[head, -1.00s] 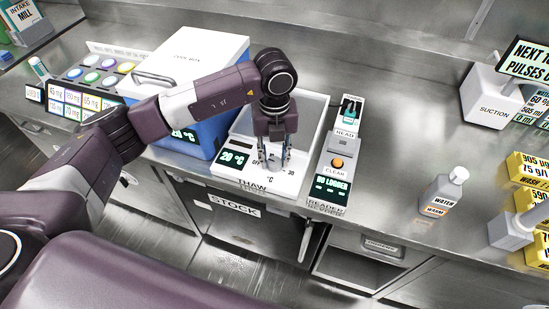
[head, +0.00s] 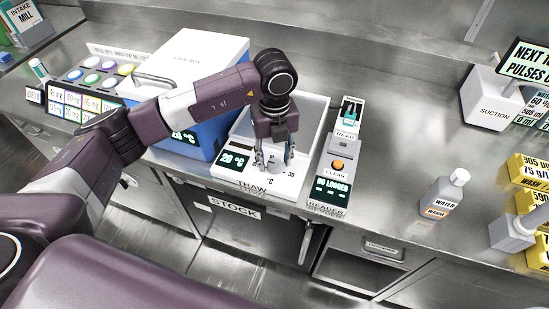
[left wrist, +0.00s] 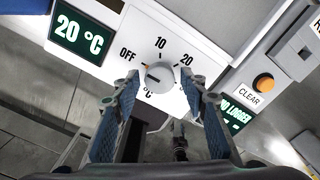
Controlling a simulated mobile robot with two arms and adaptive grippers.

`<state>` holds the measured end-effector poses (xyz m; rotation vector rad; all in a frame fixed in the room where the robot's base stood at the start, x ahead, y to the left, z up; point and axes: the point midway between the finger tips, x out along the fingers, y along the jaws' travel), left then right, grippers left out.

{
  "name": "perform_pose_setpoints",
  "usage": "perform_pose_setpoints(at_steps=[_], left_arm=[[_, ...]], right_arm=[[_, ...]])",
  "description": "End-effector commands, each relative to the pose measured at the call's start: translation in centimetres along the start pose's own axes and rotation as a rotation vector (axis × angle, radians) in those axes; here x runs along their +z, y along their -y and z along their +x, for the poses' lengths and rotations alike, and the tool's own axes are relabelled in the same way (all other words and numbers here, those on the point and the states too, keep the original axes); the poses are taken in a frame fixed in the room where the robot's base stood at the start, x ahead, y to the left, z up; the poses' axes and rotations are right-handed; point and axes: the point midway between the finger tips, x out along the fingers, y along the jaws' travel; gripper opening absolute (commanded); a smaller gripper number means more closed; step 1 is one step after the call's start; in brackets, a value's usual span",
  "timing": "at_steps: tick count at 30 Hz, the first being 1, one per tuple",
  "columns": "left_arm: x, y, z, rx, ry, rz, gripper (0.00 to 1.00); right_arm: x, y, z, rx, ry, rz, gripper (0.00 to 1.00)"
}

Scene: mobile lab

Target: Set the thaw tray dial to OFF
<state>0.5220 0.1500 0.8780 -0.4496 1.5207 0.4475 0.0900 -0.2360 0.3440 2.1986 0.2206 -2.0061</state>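The thaw tray (head: 315,120) is a white open tray on the counter with a sloped front panel. Its display (head: 234,160) reads 20 °C. Contact with the dial cannot be told. My right gripper is not in view.
A blue and white cool box (head: 200,65) stands left of the tray. A reader (head: 335,165) with an orange CLEAR button is close on the right.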

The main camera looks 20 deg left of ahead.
Motion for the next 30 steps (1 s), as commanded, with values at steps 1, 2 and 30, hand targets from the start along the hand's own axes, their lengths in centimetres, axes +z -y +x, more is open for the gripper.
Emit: perform_pose_setpoints(at_steps=[1,2,30], left_arm=[[0.0,0.0,0.0,0.001,-0.001,0.0,0.46],[0.0,0.0,0.1,0.001,-0.001,0.001,0.46],[0.0,0.0,-11.3,0.0,-0.001,0.002,0.46]], right_arm=[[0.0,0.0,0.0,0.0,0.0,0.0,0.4],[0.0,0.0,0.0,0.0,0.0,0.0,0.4],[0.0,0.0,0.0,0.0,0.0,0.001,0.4]])
